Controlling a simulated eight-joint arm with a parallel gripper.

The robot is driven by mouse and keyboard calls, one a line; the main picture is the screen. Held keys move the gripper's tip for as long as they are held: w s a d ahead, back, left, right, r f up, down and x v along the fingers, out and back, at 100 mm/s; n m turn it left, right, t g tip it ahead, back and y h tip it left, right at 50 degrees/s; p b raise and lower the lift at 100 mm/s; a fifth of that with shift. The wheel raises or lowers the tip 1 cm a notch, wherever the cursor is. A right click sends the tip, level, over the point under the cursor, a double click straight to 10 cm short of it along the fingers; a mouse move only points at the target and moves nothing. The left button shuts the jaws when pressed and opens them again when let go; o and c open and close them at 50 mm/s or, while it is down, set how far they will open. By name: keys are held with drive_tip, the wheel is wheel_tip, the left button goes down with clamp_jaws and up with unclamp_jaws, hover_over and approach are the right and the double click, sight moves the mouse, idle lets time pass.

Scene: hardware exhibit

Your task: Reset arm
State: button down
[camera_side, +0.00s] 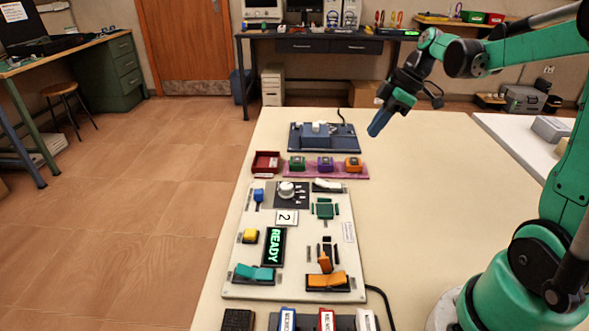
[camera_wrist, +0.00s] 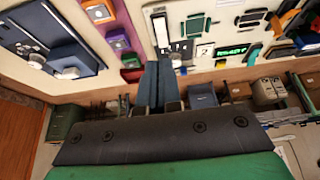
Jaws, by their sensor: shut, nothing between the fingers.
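My gripper (camera_side: 377,127) hangs in the air over the far part of the table, to the right of the blue device. Its blue fingers are pressed together and hold nothing. In the wrist view the shut fingers (camera_wrist: 158,72) show at the middle, in front of the table's edge. My green arm reaches in from the right of the side view, bent at the elbow. The control board (camera_side: 232,285) lies on the table, well away from my gripper, with a lit display (camera_side: 272,246) reading READY.
A blue device (camera_side: 345,144) stands at the table's far end. Before it sit a red tray (camera_side: 265,163) and a pink mat (camera_side: 361,174) with green, purple and orange blocks. Coloured boxes (camera_side: 327,322) stand at the near edge. The table's right side (camera_side: 430,200) is clear.

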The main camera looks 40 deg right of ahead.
drive_tip(key=s+a+m+t+h, duration=0.1)
drive_tip(key=s+a+m, duration=0.1)
drive_tip(key=a+m, duration=0.2)
drive_tip(key=s+a+m+t+h, duration=0.2)
drive_tip(key=a+m, duration=0.3)
drive_tip(key=a, duration=0.6)
drive_tip(key=shift+s+a+f+t+h, duration=0.2)
drive_tip(key=shift+s+f+t+h, duration=0.1)
drive_tip(key=shift+s, duration=0.15)
idle(0.3)
